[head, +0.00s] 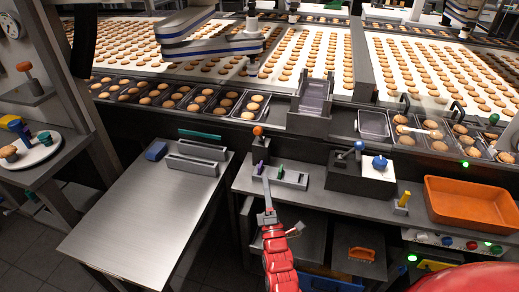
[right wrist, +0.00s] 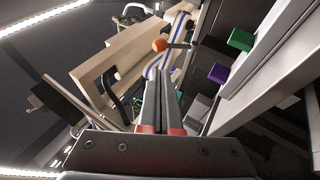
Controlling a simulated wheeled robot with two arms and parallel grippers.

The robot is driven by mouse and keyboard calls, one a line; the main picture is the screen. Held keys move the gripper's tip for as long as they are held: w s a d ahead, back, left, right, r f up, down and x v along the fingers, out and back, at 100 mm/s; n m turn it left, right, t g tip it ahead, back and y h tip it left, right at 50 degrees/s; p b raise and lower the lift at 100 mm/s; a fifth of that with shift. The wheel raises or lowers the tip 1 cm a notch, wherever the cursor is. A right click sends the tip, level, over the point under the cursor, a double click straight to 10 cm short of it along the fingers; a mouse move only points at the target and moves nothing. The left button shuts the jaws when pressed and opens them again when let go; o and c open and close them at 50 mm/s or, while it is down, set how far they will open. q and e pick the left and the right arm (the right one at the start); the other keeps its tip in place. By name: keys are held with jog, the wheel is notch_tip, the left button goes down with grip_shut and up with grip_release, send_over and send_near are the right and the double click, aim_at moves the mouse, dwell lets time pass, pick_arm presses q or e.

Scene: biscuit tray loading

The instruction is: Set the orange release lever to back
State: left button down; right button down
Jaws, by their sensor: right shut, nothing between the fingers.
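The orange release lever has a round orange knob (head: 258,131) on a short stalk at the rear left of the grey bench, by the conveyor edge. In the right wrist view its orange knob (right wrist: 159,45) on a dark stalk shows just beyond the fingertips. My right gripper (head: 266,178) reaches up from below, its fingers shut and empty. Its tips are below the knob in the head view, with a gap between. In the right wrist view the closed fingers (right wrist: 163,92) point toward the knob. The lever's base is hard to make out. My left gripper is not in view.
A grey block with purple (head: 260,167) and green (head: 281,170) levers stands close beside my right fingers. An orange bin (head: 465,203) stands farther right. The steel table (head: 140,220) at left has clear room.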

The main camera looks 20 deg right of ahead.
jog(key=p+x, duration=0.3)
jog(key=x, duration=1.1)
